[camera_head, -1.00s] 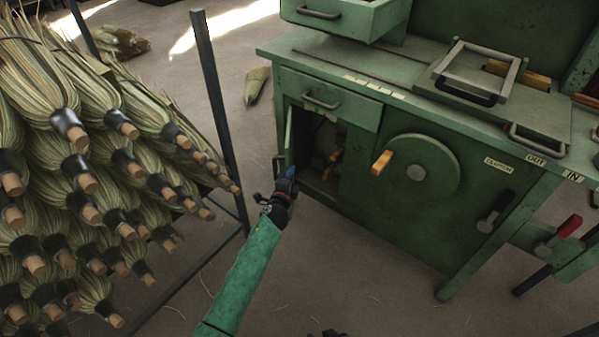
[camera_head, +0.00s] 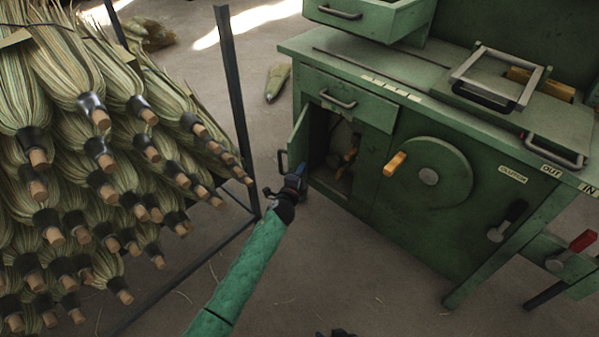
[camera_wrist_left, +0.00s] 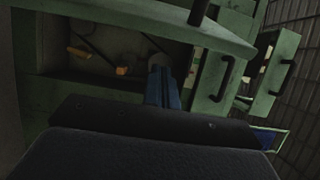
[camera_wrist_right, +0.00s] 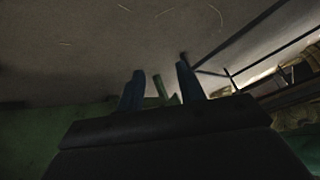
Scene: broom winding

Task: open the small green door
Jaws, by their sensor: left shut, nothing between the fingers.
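The small green door (camera_head: 299,137) stands ajar at the left end of the green machine, swung outward to the left. Its dark handle (camera_head: 282,161) is on its outer face. My left gripper (camera_head: 298,173) is shut and empty, at the lower part of the door opening near the door's inner face. I cannot tell whether it touches the door. In the left wrist view its closed blue fingers (camera_wrist_left: 163,85) are in front of the dark compartment (camera_wrist_left: 110,55), and the door (camera_wrist_left: 130,14) shows across the top. My right gripper (camera_wrist_right: 161,88) is open and empty, pointing over the floor.
A rack of brooms (camera_head: 90,170) with a dark metal post (camera_head: 237,105) stands to the left of my left arm. The machine has a drawer (camera_head: 345,98) above the opening and a round wheel (camera_head: 428,178) with an orange knob to the right. Bare floor (camera_head: 330,275) lies in front.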

